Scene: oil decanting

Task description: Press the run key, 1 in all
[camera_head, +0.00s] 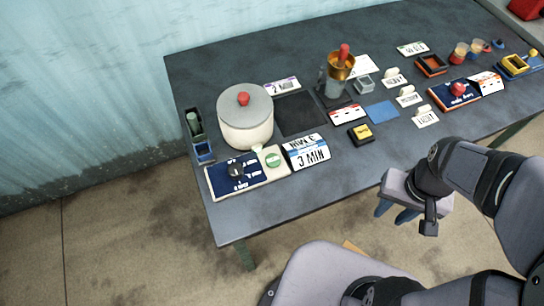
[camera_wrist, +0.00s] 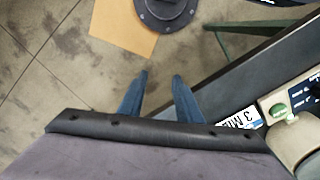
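A control panel (camera_head: 220,182) lies at the near left of the table, with a blue face, a dark knob (camera_head: 236,170) and a green round key (camera_head: 272,160) on its pale right part. The green key also shows at the right of the wrist view (camera_wrist: 279,111). Its lettering is too small to read, so I cannot confirm it is the run key. My gripper (camera_head: 391,215) hangs beyond the table's front edge, right of the panel and apart from it. In the wrist view, its blue fingers (camera_wrist: 162,76) are spread with nothing between them.
A lidded pot (camera_head: 246,125) stands behind the panel, and a "3 MIN" card (camera_head: 308,153) lies right of it. A yellow-topped block (camera_head: 361,131) and a panel with a red knob (camera_head: 443,95) are further right. The front table strip is mostly clear.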

